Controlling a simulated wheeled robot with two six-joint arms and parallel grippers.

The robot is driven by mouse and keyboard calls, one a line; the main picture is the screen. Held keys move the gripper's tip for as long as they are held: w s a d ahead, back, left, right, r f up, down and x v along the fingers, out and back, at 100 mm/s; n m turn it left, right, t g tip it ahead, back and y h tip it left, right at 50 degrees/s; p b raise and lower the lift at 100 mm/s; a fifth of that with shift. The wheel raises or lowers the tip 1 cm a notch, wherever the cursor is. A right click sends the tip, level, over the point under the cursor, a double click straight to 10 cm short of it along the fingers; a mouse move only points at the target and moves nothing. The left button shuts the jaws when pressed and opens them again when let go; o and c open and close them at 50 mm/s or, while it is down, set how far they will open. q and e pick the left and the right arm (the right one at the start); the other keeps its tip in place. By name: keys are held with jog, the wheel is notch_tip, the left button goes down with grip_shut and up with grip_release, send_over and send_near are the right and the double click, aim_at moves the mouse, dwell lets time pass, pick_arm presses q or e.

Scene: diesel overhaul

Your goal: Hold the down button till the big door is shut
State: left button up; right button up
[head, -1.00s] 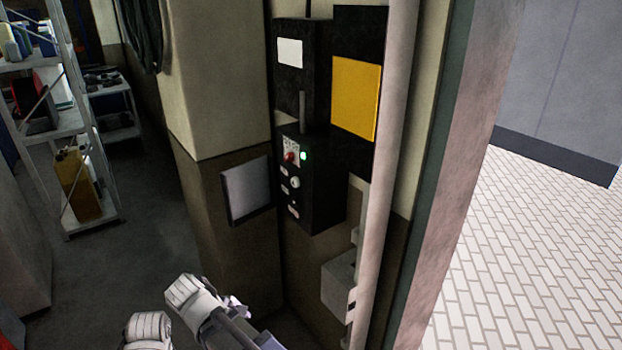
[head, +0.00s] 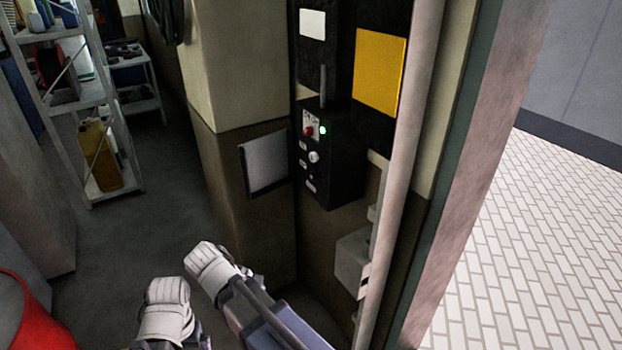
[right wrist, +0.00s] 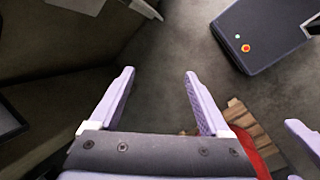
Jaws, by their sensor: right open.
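The black control box (head: 330,155) hangs on the wall beside the doorway in the head view. The big door itself is not clearly visible; bright paving shows through the opening. My right gripper (right wrist: 159,75) is open and empty over the floor in the right wrist view, away from the box. A lilac finger-like part at that view's right edge may be my left gripper (right wrist: 303,138); its jaws are not shown.
A pale pipe (head: 405,150) runs up right of the box. A grey panel (head: 264,163) is on the pillar to its left. A shelf rack (head: 92,115) stands at left, and a red container (head: 40,325) is at lower left. Floor between is clear.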

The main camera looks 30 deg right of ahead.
grip_shut()
dwell(0.4)
dwell(0.9)
